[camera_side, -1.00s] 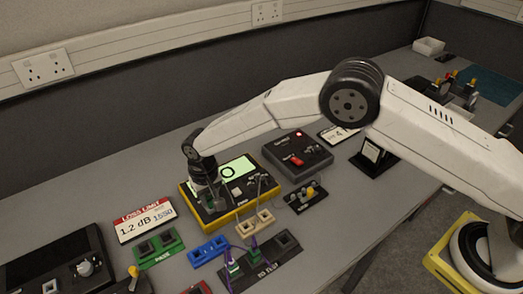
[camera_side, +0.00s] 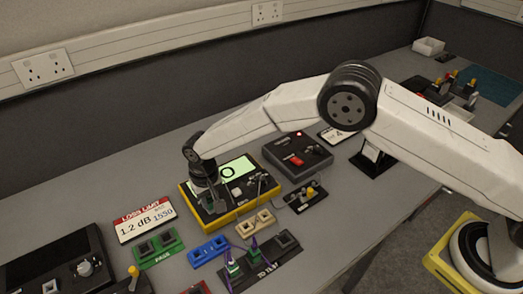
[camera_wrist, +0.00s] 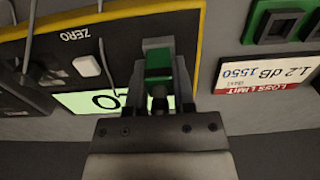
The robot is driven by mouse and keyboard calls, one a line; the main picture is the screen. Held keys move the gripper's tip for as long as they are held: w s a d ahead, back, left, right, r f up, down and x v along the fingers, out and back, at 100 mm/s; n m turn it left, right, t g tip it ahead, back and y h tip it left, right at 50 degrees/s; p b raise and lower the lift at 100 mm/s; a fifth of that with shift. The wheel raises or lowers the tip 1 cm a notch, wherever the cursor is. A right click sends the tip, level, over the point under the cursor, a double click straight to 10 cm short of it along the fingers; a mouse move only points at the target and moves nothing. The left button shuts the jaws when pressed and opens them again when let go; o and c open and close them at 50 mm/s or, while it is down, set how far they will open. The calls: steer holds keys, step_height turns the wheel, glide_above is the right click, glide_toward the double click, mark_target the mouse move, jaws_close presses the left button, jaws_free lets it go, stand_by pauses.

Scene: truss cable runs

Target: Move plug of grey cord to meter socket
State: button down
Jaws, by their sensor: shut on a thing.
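The yellow-edged meter (camera_side: 237,214) with a lit pale-green screen (camera_side: 239,168) sits mid-bench in the side view. It also shows in the wrist view (camera_wrist: 120,18), with a white button beside the word ZERO. My gripper (camera_side: 212,204) points down over the left part of the meter. In the wrist view my gripper (camera_wrist: 158,68) is shut on a green plug (camera_wrist: 158,62) at the meter's face. The fingers hide the socket, so I cannot tell how deep the plug sits. A thin grey cord (camera_wrist: 106,66) runs across the meter face beside the plug.
A green PASS block (camera_side: 158,246), a blue block (camera_side: 208,251), a tan block (camera_side: 255,223) and a dark TO TEST strip (camera_side: 285,242) with green plugs lie in front. The loss limit card (camera_side: 146,220) stands left. A dark box (camera_side: 298,156) sits behind right.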

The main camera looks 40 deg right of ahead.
stand_by(0.3)
steer(key=shift+c, duration=1.9)
jaws_free()
steer(key=shift+r, duration=0.1)
steer(key=shift+r, duration=2.4)
steer(key=shift+r, duration=0.15)
steer(key=shift+r, duration=1.8)
